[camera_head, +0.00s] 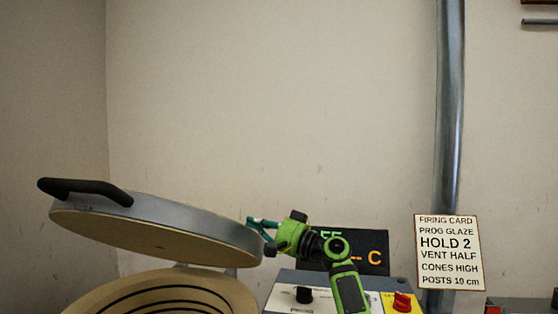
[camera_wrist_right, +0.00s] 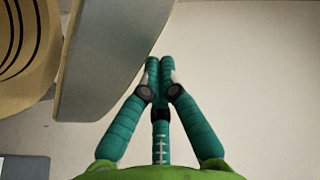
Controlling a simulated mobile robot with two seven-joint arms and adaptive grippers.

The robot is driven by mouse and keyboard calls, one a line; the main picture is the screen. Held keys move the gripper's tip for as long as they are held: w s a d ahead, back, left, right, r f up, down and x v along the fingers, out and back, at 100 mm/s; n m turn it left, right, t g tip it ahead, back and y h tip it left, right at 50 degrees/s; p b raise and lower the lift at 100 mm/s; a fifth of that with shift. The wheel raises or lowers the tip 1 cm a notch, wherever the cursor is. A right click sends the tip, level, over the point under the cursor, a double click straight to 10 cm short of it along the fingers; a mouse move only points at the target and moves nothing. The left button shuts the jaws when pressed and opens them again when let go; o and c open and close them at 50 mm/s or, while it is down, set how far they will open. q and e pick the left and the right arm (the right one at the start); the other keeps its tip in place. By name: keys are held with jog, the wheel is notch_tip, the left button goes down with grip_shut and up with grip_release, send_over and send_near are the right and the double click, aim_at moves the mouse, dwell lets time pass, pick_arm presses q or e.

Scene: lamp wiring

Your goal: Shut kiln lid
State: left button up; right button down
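The kiln lid (camera_head: 185,217) is a grey-rimmed disc with a pale underside, raised and tilted above the open kiln (camera_head: 125,292). Its black handle (camera_head: 85,190) is at the upper left. The hinge side is lower, at the right. My right gripper (camera_head: 255,222) is beside the lid's right edge, its fingers drawn together. In the right wrist view, the fingertips (camera_wrist_right: 160,62) meet with nothing visible between them, close to the lid's grey side (camera_wrist_right: 110,45). I cannot tell whether they touch it. My left gripper is not in view.
A control box (camera_head: 285,297) with a black knob (camera_head: 305,294) and a red knob (camera_head: 402,302) stands right of the kiln, below my right arm. Behind are a dark display (camera_head: 375,243), a firing card (camera_head: 449,252) and a grey pipe (camera_head: 450,110). Space above the lid is clear.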

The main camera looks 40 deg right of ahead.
notch_tip(320, 180, up, 10)
dwell(0.5)
